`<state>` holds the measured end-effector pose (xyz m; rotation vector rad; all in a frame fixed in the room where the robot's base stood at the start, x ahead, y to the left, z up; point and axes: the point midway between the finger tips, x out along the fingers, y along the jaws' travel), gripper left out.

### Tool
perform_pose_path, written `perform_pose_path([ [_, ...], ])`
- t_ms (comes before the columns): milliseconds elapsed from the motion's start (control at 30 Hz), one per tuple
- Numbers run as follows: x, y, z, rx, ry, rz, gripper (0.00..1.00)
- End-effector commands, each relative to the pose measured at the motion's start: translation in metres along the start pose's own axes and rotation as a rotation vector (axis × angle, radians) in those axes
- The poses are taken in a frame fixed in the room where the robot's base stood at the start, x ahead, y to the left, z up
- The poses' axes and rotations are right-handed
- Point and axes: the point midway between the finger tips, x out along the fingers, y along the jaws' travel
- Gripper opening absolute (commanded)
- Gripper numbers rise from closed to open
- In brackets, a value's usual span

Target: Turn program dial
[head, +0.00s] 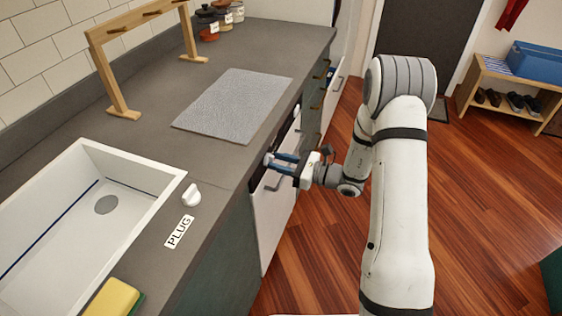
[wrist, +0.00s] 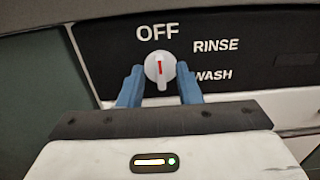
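The program dial (wrist: 160,69) is a small white knob with a red mark on a black panel. In the wrist view the red mark points up toward the word OFF; RINSE and WASH are printed to its right. My gripper (wrist: 160,88) has its two blue fingers on either side of the dial, apart from each other. I cannot tell whether the fingers touch the knob. In the head view my gripper (head: 280,163) is at the front of the white appliance (head: 272,215) under the counter; the dial is hidden there.
The grey counter (head: 222,182) overhangs the panel just above my gripper. The sink (head: 158,178), a white knob (head: 191,195) and a grey mat (head: 235,104) are on the counter. The wooden floor (head: 480,200) to the right is clear.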

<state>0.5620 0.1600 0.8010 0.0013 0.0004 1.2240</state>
Motion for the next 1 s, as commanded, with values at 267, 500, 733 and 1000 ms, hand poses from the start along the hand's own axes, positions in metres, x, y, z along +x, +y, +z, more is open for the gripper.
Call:
perform_pose_path([
  [267, 0.0029, -0.0002, -0.0001, 0.000, 0.001, -0.001, 0.31],
  [500, 0.0026, -0.0002, 0.0000, 0.000, 0.001, -0.001, 0.14],
  [733, 0.0024, 0.0000, -0.0001, 0.001, 0.001, -0.001, 0.00],
  [1000, 0.0015, -0.0002, 0.0001, 0.008, 0.001, 0.000, 0.00],
])
